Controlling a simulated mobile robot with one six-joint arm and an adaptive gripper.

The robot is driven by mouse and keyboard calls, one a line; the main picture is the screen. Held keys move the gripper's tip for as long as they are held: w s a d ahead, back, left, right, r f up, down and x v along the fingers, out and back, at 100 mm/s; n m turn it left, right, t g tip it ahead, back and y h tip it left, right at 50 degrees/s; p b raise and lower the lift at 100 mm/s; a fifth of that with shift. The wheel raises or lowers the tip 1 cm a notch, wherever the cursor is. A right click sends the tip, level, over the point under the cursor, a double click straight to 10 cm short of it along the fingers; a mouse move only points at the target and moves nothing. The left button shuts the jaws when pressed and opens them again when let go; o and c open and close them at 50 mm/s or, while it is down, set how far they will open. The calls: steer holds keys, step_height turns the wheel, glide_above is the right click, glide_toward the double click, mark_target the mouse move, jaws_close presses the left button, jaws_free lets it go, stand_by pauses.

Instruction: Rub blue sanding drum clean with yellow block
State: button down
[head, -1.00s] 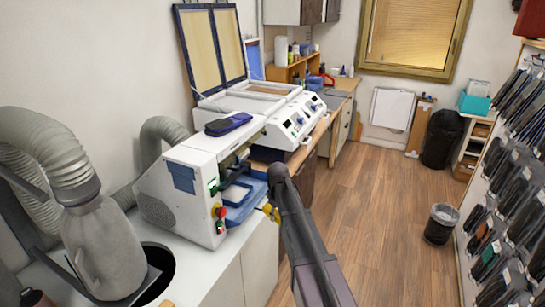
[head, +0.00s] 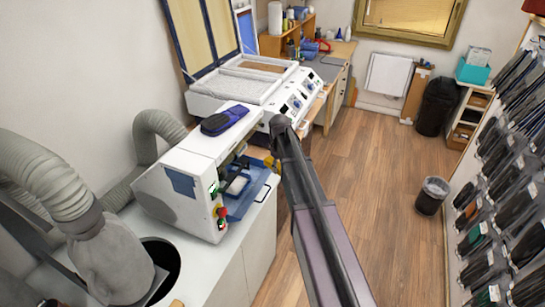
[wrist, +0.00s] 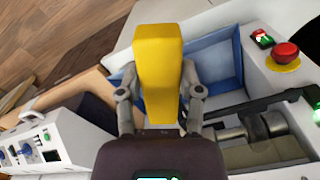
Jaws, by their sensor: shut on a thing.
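My gripper (wrist: 160,80) is shut on the yellow block (wrist: 160,55), which stands out ahead of the fingers in the wrist view. In the head view my arm hides most of the gripper, and only a small yellow patch (head: 270,161) shows beside the white machine (head: 190,175). In the wrist view the block is in front of a blue tray-like recess (wrist: 215,65) of this machine. A grey metal roller (wrist: 268,126) lies in the opening to the right, apart from the block. I cannot make out a blue sanding drum for certain.
A red emergency button (wrist: 286,53) sits on the machine near its opening. A dark blue pouch (head: 225,119) lies on the machine top. A second white machine (head: 290,100) stands behind. Open wooden floor (head: 370,190) lies to the right, with a bin (head: 431,196).

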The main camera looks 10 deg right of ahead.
steer(key=shift+w+r, duration=0.1)
steer(key=shift+r, duration=0.05)
steer(key=shift+w+a, duration=0.2)
steer(key=shift+a, duration=0.15)
steer(key=w+a+f+b, duration=0.1)
steer(key=w+a, duration=0.5)
steer(key=a, duration=0.2)
stand_by(0.9)
steer(key=shift+a+f, duration=0.1)
stand_by(0.7)
steer(key=shift+w+a, duration=0.25)
steer(key=shift+w, duration=0.05)
stand_by(1.0)
steer(key=shift+w, duration=0.3)
stand_by(1.3)
stand_by(1.7)
